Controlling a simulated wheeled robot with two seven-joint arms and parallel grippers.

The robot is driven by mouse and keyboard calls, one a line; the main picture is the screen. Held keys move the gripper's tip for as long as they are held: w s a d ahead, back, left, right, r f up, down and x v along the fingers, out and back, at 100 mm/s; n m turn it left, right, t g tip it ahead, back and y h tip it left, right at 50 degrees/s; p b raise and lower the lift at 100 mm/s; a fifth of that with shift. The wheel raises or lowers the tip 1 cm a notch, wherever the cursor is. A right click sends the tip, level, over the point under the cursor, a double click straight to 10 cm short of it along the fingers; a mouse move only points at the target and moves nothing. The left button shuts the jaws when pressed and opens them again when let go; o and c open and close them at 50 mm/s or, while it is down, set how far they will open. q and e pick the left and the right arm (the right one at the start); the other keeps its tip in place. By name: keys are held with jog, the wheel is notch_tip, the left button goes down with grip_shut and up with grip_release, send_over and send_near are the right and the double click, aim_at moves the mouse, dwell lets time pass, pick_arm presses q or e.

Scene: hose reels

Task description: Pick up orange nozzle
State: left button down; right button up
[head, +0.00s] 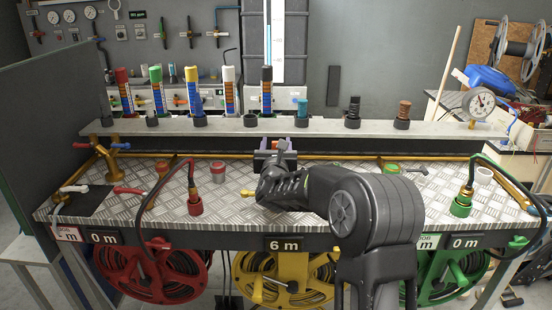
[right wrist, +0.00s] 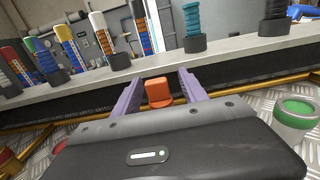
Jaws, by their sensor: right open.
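A small orange piece, which looks like the orange nozzle (right wrist: 158,92), stands between the two purple fingers of my right gripper (right wrist: 157,88) in the right wrist view. Gaps show on both sides of it, so the gripper is open around or just behind it; the exact depth is unclear. In the head view my right gripper (head: 274,146) is over the back middle of the metal bench, low in front of the raised shelf, and mostly hides the piece. My left gripper is not in view.
The grey shelf (head: 330,127) behind carries several nozzles in black holders, including a copper-brown one (head: 404,110). Cups with green (head: 391,168) and red (head: 218,170) rims stand on the checkered bench (head: 330,222). Hoses hang at both sides, with reels below.

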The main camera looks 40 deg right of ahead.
jog(key=shift+c, duration=0.4)
grip_shut()
